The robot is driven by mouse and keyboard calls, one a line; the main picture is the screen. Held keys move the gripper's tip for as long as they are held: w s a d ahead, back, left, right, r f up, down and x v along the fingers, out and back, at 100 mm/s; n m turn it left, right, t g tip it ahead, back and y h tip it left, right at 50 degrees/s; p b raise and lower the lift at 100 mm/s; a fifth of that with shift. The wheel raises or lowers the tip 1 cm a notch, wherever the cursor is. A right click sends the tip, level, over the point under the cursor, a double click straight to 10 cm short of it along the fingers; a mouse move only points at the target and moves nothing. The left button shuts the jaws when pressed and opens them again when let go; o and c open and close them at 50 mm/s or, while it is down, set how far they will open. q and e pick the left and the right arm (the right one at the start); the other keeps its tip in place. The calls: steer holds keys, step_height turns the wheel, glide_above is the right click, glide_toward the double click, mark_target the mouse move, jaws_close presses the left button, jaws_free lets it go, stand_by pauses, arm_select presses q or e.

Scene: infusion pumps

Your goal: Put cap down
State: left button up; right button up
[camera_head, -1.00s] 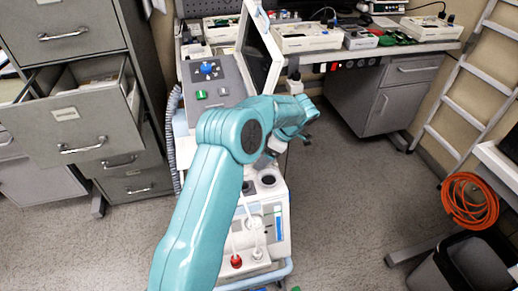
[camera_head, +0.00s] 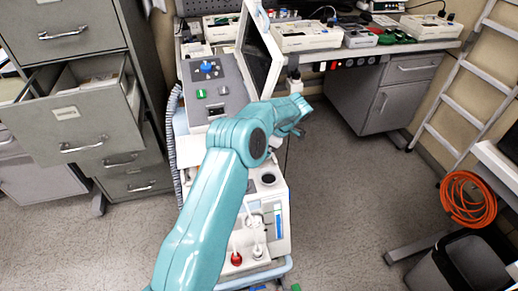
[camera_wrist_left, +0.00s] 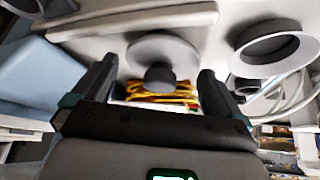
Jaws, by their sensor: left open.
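The cap (camera_wrist_left: 163,58), a grey disc with a short round knob, rests on the pale surface of the machine in the left wrist view. My left gripper (camera_wrist_left: 158,70) is open, with its dark fingers on either side of the cap's knob and a visible gap to each side. A round opening with a pale rim (camera_wrist_left: 270,48) lies to the right of the cap. In the head view my teal arm reaches over the white machine (camera_head: 277,225) and hides the gripper and the cap. My right gripper is not in view.
A tilted monitor (camera_head: 262,58) and a grey control panel (camera_head: 210,88) stand behind the arm. An open file drawer (camera_head: 75,120) juts out at left. A workbench (camera_head: 400,50) with several devices is at the back. The floor right of the machine is clear.

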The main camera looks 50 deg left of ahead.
arm_select(q)
steer(key=v, duration=1.1)
steer(key=shift+d+p, duration=0.15)
steer(key=shift+p, duration=0.15)
steer(key=shift+r, duration=0.1)
